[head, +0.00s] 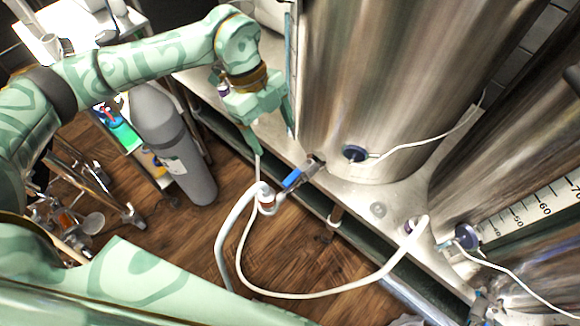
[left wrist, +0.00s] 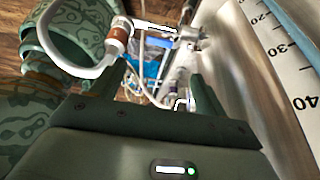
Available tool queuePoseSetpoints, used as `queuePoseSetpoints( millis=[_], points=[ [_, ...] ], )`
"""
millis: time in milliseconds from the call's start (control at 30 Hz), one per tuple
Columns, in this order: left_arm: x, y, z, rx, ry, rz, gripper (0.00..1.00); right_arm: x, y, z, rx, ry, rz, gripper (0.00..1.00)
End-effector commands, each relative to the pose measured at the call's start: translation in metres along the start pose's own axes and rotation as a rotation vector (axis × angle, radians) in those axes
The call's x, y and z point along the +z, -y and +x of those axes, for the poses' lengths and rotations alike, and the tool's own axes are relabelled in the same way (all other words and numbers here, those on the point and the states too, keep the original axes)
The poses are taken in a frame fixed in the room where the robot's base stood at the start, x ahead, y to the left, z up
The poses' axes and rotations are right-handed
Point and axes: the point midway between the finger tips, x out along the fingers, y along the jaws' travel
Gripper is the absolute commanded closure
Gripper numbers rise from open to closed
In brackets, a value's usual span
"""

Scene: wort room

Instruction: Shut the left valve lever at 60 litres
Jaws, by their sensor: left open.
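The left valve (head: 313,166) sits low on the front of the left steel tank (head: 375,80). Its blue lever (head: 293,178) points down-left, roughly along the outlet toward the white hose fitting (head: 266,198). My left gripper (head: 274,141) is open and empty, above and left of the lever, apart from it. In the left wrist view the open fingers (left wrist: 148,88) point toward the valve (left wrist: 187,36), and the hose fitting (left wrist: 119,36) is at upper left. A scale (left wrist: 290,70) shows 20 to 40 there; I cannot make out the liquid level. My right gripper is out of view.
A white hose (head: 300,296) loops over the wooden floor from the fitting to the right. A grey gas cylinder (head: 172,140) stands left of my gripper. A second tank with a scale (head: 530,212) stands right. The tanks rest on a steel bench (head: 345,205).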

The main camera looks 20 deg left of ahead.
Motion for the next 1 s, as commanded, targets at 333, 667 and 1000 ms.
queuePoseSetpoints(
  millis=[333, 667, 1000],
  points=[
    [0.002, 0.0, 0.093, 0.007, -0.006, 0.001, 0.25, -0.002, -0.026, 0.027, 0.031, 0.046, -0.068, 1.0],
    [-0.001, 0.0, 0.12, 0.001, -0.004, 0.001, 0.25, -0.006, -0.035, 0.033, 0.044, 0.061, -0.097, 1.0],
    [-0.001, 0.0, 0.119, -0.001, -0.003, 0.002, 0.53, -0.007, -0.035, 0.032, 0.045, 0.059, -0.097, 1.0]
  ],
)
